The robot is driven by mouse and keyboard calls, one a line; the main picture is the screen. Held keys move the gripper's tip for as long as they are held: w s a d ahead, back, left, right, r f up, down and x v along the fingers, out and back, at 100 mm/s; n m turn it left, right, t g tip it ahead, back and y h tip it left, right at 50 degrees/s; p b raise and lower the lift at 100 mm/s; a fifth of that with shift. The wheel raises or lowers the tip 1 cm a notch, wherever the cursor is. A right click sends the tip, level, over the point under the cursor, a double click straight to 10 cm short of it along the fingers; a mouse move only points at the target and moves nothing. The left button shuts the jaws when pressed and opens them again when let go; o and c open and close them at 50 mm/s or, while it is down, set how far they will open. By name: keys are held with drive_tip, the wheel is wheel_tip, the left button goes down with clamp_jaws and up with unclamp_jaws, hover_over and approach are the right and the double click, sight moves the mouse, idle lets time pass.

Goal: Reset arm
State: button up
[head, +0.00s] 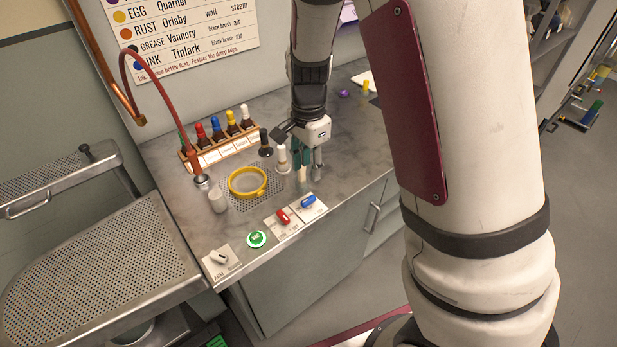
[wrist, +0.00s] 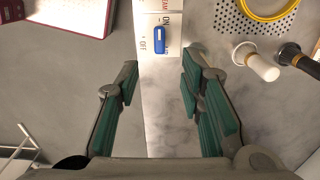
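My gripper (head: 309,166) is over the front part of the grey counter (head: 342,132), right of the yellow ring, with its fingers pointing down. In the wrist view my gripper (wrist: 160,95) is open, its green-padded fingers wide apart with nothing between them. The counter's front edge runs below the gap between the fingers. A blue switch (wrist: 160,31) on a white plate lies just beyond the fingertips. The blue switch (head: 308,201) also shows in the head view, near the counter's front edge.
A red switch (head: 283,217), a green button (head: 256,239) and a dial (head: 219,257) line the counter's front. A yellow ring (head: 248,182) sits on a perforated plate. A white-topped bottle (head: 282,158) and a dark bottle (head: 265,143) stand close left of my gripper. A bottle rack (head: 219,143) stands behind.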

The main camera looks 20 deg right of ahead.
drive_tip(key=shift+r, duration=0.55)
drive_tip(key=s+r+n+t+y, duration=0.15)
drive_tip(key=s+r+n, duration=0.55)
drive_tip(key=r, duration=0.7)
drive_tip(key=s+r+n+t+h, duration=0.1)
drive_tip(key=s+r+n+t, duration=0.3)
drive_tip(key=s, duration=1)
wheel_tip(320, 180, up, 3)
drive_tip(key=n, duration=0.3)
drive_tip(key=shift+s+d+r+n, duration=0.15)
drive_tip(key=shift+s+d+n, duration=0.05)
drive_tip(key=shift+s+n, duration=0.1)
